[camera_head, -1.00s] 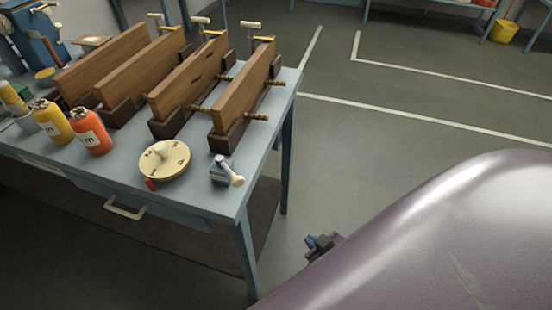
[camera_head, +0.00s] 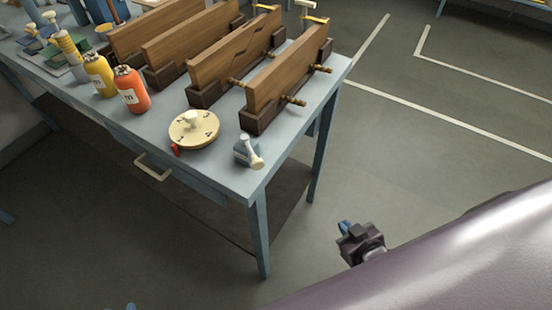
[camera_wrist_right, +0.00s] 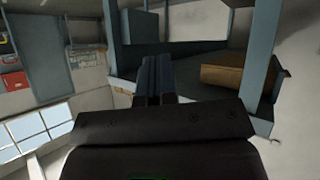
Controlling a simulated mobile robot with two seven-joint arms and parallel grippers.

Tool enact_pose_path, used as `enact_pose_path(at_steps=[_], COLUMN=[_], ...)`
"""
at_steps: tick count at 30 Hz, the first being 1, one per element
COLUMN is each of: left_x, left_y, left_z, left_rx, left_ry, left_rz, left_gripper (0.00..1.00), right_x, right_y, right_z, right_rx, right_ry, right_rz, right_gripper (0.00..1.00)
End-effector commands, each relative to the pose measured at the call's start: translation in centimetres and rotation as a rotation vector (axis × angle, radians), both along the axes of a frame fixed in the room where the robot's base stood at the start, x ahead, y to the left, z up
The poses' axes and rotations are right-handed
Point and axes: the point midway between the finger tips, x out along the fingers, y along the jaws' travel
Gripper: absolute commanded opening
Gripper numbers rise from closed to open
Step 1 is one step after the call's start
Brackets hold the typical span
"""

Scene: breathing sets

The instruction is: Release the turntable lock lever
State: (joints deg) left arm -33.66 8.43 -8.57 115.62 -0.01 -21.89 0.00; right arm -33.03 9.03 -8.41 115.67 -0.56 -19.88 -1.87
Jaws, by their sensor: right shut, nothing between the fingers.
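The round wooden turntable (camera_head: 208,131) lies on the table's near part, with a pale knob on top and a small red tab (camera_head: 176,150) at its front edge. Beside it, near the table corner, a small grey block carries a pale lever (camera_head: 253,155) that leans right. I cannot tell which of the two is the lock lever. My right gripper (camera_head: 346,227) is shut and empty, off the table to the right and well apart from both. Its closed fingers show in the right wrist view (camera_wrist_right: 154,76). A blue tip (camera_head: 130,306) at the bottom edge may be my left gripper.
The blue-grey table (camera_head: 215,172) holds several upright wooden boards in dark bases, with handles sticking out right. A yellow bottle (camera_head: 99,75) and an orange bottle (camera_head: 131,90) stand left of the turntable. A drawer handle (camera_head: 153,168) juts from the front. The floor right is clear.

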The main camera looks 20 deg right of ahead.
Motion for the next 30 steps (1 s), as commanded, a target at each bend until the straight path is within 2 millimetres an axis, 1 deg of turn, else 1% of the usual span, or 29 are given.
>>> enact_pose_path(at_steps=[2,4,8,9,11,12,14,15,17,19,21,24,27,30], left_x=[-0.3,-0.5,-0.6,-0.6,-0.5,-0.4,-0.2,-0.1,-0.1,-0.2,-0.3,-0.3,-0.2,-0.2], left_y=[0.0,0.0,-0.1,-0.1,-0.2,-0.2,-0.3,-0.3,-0.3,-0.3,-0.2,-0.1,-0.1,-0.2], left_z=[-0.9,-1.7,-3.0,-3.4,-3.9,-4.2,-4.7,-5.1,-5.7,-6.3,-7.1,-7.8,-8.3,-8.5], left_rx=[0.000,0.001,0.001,0.000,0.001,0.001,0.001,0.002,0.003,0.006,0.008,0.011,0.012,0.012], left_ry=[0.011,0.021,0.032,0.035,0.039,0.041,0.045,0.050,0.059,0.068,0.079,0.088,0.092,0.097], left_rz=[0.000,0.000,-0.004,-0.005,-0.007,-0.009,-0.011,-0.014,-0.016,-0.019,-0.023,-0.026,-0.029,-0.029], left_gripper=[0.43,0.43,0.43,0.43,0.43,0.43,0.43,0.43,0.43,0.43,0.43,0.43,0.43,0.43], right_x=[1.7,3.7,8.0,9.2,10.6,11.4,12.4,12.9,13.4,13.6,13.5,13.1,12.6,12.1], right_y=[-0.7,-1.5,-2.4,-2.5,-2.4,-2.2,-1.8,-1.5,-0.9,-0.2,0.4,1.0,1.2,1.2], right_z=[0.6,1.8,5.3,6.5,8.4,9.6,11.3,12.3,13.7,15.0,15.9,16.7,17.0,17.2], right_rx=[-0.094,-0.224,-0.559,-0.671,-0.839,-0.951,-1.116,-1.226,-1.386,-1.565,-1.730,-1.918,-2.049,-2.124], right_ry=[-0.074,-0.179,-0.450,-0.542,-0.682,-0.777,-0.925,-1.027,-1.181,-1.371,-1.565,-1.833,-2.064,-2.233], right_rz=[0.063,0.145,0.335,0.390,0.466,0.512,0.571,0.604,0.646,0.676,0.689,0.669,0.621,0.567], right_gripper=[0.00,0.00,0.00,0.00,0.00,0.00,0.00,0.00,0.00,0.00,0.00,0.00,0.00,0.00])
